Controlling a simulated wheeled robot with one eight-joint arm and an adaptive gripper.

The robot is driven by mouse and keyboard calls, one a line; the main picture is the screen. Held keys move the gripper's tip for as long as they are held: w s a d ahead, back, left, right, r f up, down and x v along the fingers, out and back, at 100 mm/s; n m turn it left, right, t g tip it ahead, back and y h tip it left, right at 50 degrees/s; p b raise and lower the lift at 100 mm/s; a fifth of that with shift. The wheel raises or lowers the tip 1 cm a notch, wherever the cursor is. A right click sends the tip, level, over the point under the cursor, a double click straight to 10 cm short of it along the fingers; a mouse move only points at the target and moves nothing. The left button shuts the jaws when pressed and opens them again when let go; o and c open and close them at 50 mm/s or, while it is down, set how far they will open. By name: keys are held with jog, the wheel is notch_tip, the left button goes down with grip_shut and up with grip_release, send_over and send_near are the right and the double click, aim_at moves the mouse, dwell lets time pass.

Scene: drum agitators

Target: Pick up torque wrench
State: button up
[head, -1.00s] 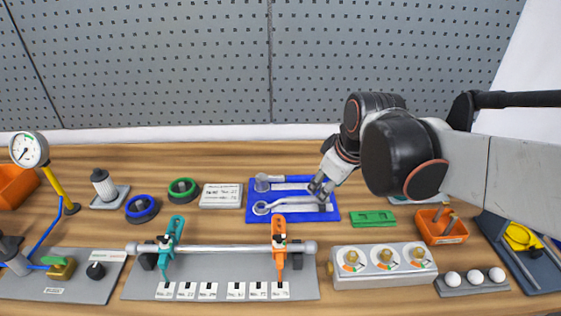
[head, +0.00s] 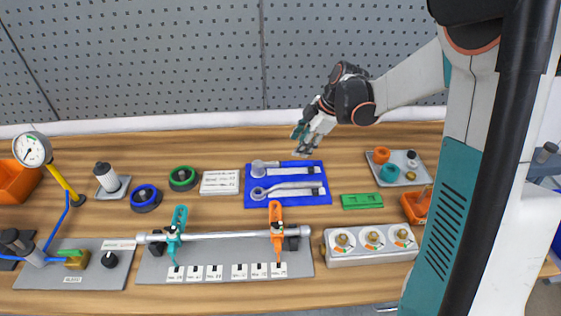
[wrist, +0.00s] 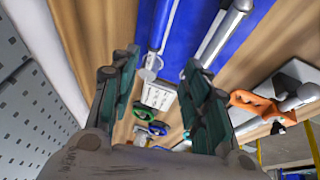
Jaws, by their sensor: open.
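A blue tray (head: 250,201) lies mid-bench and holds two long grey tools side by side. The rear tool (head: 258,168) has an upright round head at its left end; the front tool (head: 259,193) has a ring head. I cannot tell for certain which one is the torque wrench. My gripper (head: 303,141) is open and empty, above and behind the tray's rear edge. In the wrist view my open fingers (wrist: 160,63) frame the bench; the tray (wrist: 192,22), the round head (wrist: 151,66) and the ring-headed tool (wrist: 222,33) show beyond the fingertips.
A white label block (head: 220,182) lies left of the tray, and a green block (head: 361,201) lies to its right. A clamp rack with an orange clamp (head: 276,222) stands in front. A grey tray (head: 414,172) with small parts is at right. A pegboard (head: 160,60) rises behind.

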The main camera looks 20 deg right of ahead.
aim_at(287, 162)
jog(key=b+x, duration=0.1)
jog(key=x, duration=0.7)
jog(key=b+x, duration=0.1)
jog(key=x, duration=0.1)
jog(key=d+b+x, duration=0.1)
jog(key=x, duration=0.1)
jog(key=shift+w+f, duration=0.2)
jog(key=shift+w, duration=0.25)
jog(key=shift+r, duration=0.1)
grip_shut()
